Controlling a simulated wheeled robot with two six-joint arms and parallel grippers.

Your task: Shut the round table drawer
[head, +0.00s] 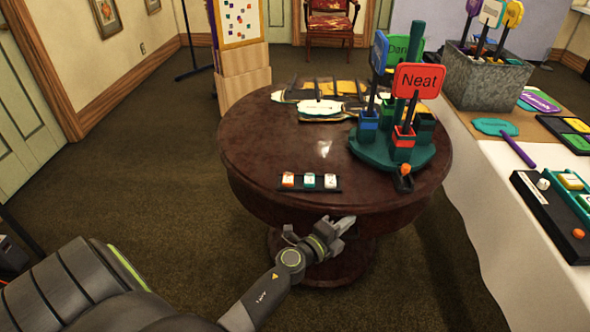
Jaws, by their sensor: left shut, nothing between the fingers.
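A round dark wooden table (250,155) stands in the middle of the head view. Its drawer is hard to make out; the apron's front edge is partly hidden by my left gripper. My left gripper (346,222) is shut and empty at the near side of the table, just below the tabletop rim. I cannot tell whether it touches the table or drawer. My right gripper is not in view.
On the table stand a green sign holder (385,152) with a red "Neat" sign (418,80), a small black tray (290,184) and several labelled pieces at the back. A white-clothed table (500,220) stands close on the right. Carpet at left is clear.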

